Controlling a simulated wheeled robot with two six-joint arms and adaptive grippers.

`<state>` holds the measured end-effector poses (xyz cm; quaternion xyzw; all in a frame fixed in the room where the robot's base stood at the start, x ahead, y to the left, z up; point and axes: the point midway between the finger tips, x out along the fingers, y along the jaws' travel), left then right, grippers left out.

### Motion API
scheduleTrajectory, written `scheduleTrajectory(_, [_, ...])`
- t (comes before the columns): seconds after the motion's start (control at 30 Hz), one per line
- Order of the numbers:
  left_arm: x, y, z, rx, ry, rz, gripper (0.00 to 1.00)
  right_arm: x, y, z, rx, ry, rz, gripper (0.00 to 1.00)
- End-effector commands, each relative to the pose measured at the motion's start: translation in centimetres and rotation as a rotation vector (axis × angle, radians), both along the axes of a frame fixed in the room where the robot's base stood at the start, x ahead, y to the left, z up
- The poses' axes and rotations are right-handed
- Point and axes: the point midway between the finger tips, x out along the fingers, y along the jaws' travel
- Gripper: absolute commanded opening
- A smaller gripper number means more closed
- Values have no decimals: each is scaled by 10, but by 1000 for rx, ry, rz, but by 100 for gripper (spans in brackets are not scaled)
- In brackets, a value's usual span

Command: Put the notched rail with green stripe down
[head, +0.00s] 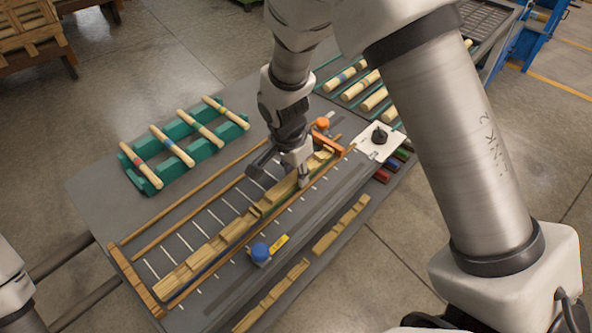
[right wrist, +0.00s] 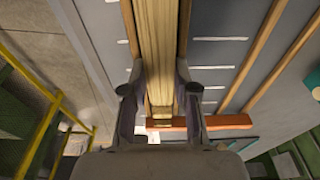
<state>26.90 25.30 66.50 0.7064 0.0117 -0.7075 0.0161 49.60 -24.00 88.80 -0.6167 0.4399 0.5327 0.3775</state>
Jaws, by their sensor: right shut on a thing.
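The notched rail (head: 235,232) is a long pale wooden piece with steps cut along its top. It lies lengthwise in or just above the slatted fixture (head: 190,232), between its wooden strips; I cannot tell whether it touches the bed. In the right wrist view the rail (right wrist: 158,40) runs between the fingers (right wrist: 157,85), toward an orange-brown end bar (right wrist: 215,122). My left gripper is out of view.
A green rack (head: 205,150) with several banded dowels stands at the back left. Another dowel rack is behind my right arm. Other notched pieces (head: 340,225) lie along the near edge. A blue knob (head: 260,251), an orange knob (head: 322,123) and a white plate (head: 367,150) stand close by.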

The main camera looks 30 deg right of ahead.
Motion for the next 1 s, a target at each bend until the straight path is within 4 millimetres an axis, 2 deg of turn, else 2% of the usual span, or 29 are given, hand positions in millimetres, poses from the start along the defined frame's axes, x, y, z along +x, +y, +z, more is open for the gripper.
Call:
scheduleTrajectory(0.17, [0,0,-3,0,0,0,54,0,0,-4,0,0,0,0])
scheduleTrajectory(0.2, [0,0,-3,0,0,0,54,0,0,-4,0,0,0,36])
scheduleTrajectory(0.27, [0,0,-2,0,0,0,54,0,0,-3,0,0,0,54])
scheduleTrajectory(0.53, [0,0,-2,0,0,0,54,0,0,-3,0,0,0,54])
scheduleTrajectory(0.67, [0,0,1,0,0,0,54,0,0,6,0,-2,0,54])
scheduleTrajectory(0.77, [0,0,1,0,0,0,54,0,3,25,0,-5,0,54])
scheduleTrajectory(1.0, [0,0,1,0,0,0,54,-2,12,87,-1,-7,1,54])
